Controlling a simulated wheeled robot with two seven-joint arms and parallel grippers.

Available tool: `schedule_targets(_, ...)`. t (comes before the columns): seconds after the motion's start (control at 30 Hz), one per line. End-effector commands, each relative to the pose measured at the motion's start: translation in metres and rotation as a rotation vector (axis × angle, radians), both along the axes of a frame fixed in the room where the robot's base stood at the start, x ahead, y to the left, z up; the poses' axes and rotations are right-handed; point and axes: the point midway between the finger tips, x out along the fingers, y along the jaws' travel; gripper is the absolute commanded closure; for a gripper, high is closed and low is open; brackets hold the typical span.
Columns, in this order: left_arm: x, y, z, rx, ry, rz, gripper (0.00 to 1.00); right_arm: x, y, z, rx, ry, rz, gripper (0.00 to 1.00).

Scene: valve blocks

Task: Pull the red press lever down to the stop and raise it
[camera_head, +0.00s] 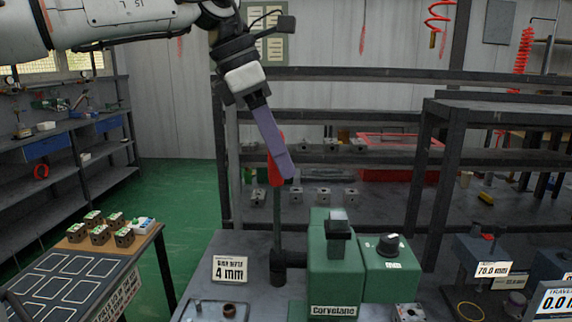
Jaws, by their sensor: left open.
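The red press lever has a red handle (276,168) on top of a dark upright rod (277,220). The rod rises from a pivot beside the green press (335,265) on the grey bench. The lever stands close to upright. My left gripper (284,172) comes down from the top of the camera_head view, with its purple-grey finger in front of the red handle. The finger hides part of the handle, and I cannot tell whether they touch. The left gripper is open. My right gripper is not in view.
A sign reading 4 mm (230,270) stands left of the press. A side table (75,275) with several small valve blocks is at the lower left. Metal shelving (330,75) stands behind. A sign reading 70.0 mm (492,268) is at the right.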

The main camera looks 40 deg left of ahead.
Motion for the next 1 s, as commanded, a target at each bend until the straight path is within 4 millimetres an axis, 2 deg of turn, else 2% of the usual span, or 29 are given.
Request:
schedule_targets(0.1,0.004,-0.003,-0.013,0.000,0.003,0.000,0.60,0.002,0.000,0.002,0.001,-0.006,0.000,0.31)
schedule_targets(0.2,0.006,-0.005,-0.019,-0.001,0.001,0.001,0.60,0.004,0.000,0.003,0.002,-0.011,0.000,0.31)
schedule_targets(0.5,0.007,-0.005,-0.020,0.000,0.000,0.001,0.60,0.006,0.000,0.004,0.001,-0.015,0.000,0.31)
schedule_targets(0.73,0.007,-0.005,-0.020,0.000,0.000,0.001,0.99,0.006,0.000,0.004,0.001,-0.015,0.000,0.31)
schedule_targets(1.0,0.005,-0.005,-0.021,0.002,-0.004,0.002,1.00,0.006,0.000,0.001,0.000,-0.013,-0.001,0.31)
